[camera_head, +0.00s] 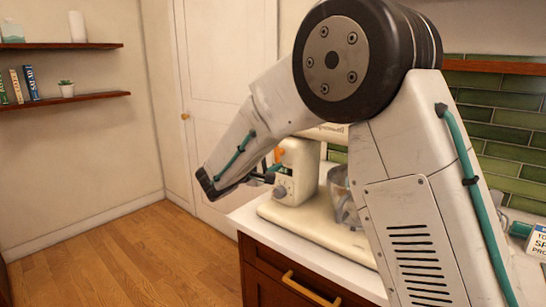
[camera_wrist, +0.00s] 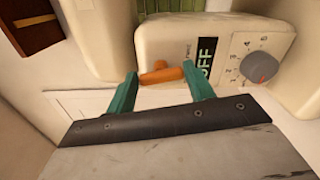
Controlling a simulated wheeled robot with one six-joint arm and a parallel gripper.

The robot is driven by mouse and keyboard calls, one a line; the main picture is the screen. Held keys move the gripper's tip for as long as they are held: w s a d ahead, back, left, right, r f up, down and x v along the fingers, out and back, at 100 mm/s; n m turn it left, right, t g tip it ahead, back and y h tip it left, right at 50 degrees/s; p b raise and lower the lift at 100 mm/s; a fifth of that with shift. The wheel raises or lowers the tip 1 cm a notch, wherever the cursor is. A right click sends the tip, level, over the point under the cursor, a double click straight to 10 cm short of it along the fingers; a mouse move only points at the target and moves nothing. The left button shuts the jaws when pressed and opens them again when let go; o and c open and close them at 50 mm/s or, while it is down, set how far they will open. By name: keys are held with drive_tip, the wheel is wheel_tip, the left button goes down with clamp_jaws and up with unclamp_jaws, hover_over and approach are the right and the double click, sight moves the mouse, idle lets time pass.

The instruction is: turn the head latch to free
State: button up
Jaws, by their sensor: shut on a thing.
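The head latch is a small orange lever (camera_wrist: 161,74) on the side of a cream stand mixer (camera_wrist: 165,40). In the wrist view it lies between the teal fingers of my gripper (camera_wrist: 160,86), which is shut on it across its length. In the head view the orange latch (camera_head: 279,154) shows on the mixer (camera_head: 300,165), just beyond my gripper (camera_head: 266,177). My arm comes in from the right and covers part of the mixer.
A grey speed dial (camera_wrist: 260,67) is close to the right of the latch. Wooden drawers (camera_head: 290,275) are below. The floor (camera_head: 130,255) to the left is clear.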

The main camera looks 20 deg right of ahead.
drive_tip(key=shift+f+m, duration=0.1)
drive_tip(key=shift+m, duration=0.9)
drive_tip(key=o, duration=1)
drive_tip(key=shift+a, duration=0.1)
drive_tip(key=v, duration=0.7)
drive_tip(key=shift+s+a, duration=0.25)
drive_tip(key=shift+a, duration=0.05)
